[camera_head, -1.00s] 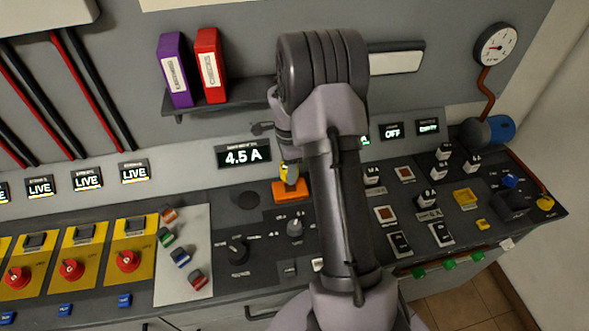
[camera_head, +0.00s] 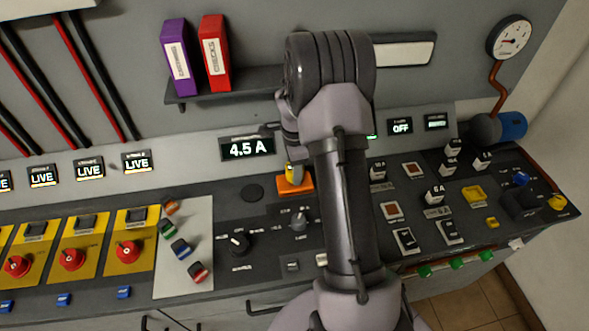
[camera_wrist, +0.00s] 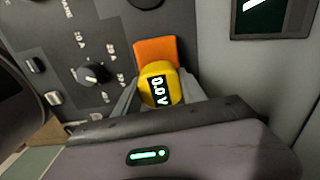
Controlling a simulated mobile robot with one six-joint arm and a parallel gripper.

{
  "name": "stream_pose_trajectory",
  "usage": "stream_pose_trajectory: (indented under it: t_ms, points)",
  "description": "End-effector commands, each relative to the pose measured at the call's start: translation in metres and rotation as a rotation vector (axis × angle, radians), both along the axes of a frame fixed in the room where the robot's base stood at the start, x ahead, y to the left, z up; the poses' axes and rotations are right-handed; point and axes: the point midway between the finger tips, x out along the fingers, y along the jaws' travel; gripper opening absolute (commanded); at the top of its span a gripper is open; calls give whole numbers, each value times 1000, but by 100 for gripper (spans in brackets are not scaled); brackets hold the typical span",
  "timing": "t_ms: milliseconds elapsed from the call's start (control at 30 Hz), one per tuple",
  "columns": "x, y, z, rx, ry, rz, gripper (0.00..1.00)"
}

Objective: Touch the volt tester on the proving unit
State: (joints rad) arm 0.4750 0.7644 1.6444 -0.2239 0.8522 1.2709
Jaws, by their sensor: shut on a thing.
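In the head view the yellow tester (camera_head: 293,172) stands over the orange proving unit (camera_head: 296,187), just left of my arm. They overlap in both views; I cannot tell whether they touch. My arm hides most of the gripper in the head view.
A rotary knob (camera_wrist: 95,73) is left of the proving unit in the wrist view. The 4.5 A display (camera_head: 247,149) is behind it on the panel. Red-handled yellow switches (camera_head: 128,250) line the left, and several coloured clips lie on a pale plate (camera_head: 205,219).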

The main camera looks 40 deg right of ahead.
Motion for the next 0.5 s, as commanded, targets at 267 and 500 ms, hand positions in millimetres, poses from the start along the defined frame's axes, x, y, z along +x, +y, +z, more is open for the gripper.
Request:
stream_pose_trajectory:
  t_ms: [267, 500]
  points:
    - [0, 0, -4, 0, 0, 0, 16]
    - [0, 0, -7, 0, 0, 0, 16]
